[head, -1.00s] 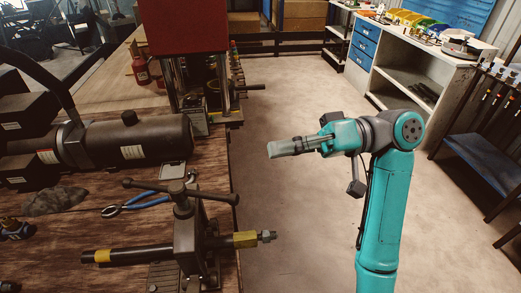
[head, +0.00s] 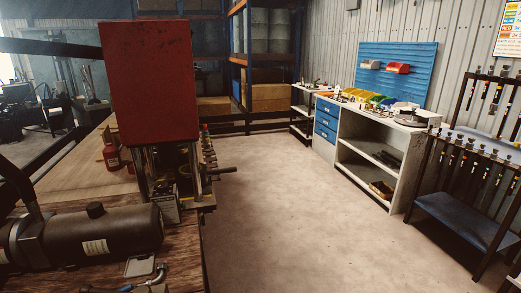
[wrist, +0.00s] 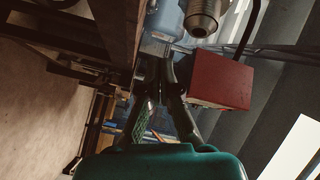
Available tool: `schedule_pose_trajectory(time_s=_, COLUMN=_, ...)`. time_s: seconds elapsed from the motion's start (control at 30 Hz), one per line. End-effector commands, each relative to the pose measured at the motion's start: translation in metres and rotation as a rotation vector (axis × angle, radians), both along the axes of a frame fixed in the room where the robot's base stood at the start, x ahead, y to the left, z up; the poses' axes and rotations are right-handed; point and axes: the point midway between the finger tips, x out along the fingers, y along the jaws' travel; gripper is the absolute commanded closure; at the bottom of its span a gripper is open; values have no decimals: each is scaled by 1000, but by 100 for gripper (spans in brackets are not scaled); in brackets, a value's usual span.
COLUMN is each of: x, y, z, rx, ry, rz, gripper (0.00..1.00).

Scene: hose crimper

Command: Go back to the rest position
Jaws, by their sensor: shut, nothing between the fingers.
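My gripper (wrist: 160,70) shows only in the wrist view. Its two dark fingers come together at the tips, shut, with nothing seen held between them. The teal housing (wrist: 165,165) of my arm fills the bottom of that view. My arm and gripper are not in the head view now. The wrist picture is tilted on its side. A red box (wrist: 221,82) lies right of the fingertips in it, and a round metal fitting (wrist: 203,17) shows at the top. How far these are from the fingers I cannot tell.
A wooden bench (head: 75,206) on the left carries a red-topped press (head: 150,85) and a black cylinder (head: 95,240). A white shelf unit (head: 352,140) and a blue tool rack (head: 465,215) stand right. The floor (head: 285,210) between is clear.

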Motion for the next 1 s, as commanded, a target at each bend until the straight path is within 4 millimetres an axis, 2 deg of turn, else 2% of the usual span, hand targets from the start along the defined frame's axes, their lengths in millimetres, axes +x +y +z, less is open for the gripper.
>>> schedule_pose_trajectory(time_s=0.03, x=-7, y=-4, z=-20, rx=-14, ry=19, rz=-51, gripper=100)
schedule_pose_trajectory(time_s=0.2, x=-26, y=-24, z=-76, rx=-87, ry=50, rz=-233, gripper=100)
schedule_pose_trajectory(time_s=0.37, x=-54, y=-48, z=-121, rx=-178, ry=62, rz=-388, gripper=100)
schedule_pose_trajectory(time_s=0.5, x=-86, y=-71, z=-153, rx=-271, ry=59, rz=-511, gripper=100)
schedule_pose_trajectory(time_s=0.73, x=-147, y=-111, z=-186, rx=-451, ry=20, rz=-678, gripper=100)
schedule_pose_trajectory(time_s=0.87, x=-185, y=-133, z=-194, rx=-563, ry=-21, rz=-750, gripper=100)
schedule_pose_trajectory(time_s=1.0, x=-227, y=-153, z=-192, rx=-684, ry=-78, rz=-810, gripper=100)
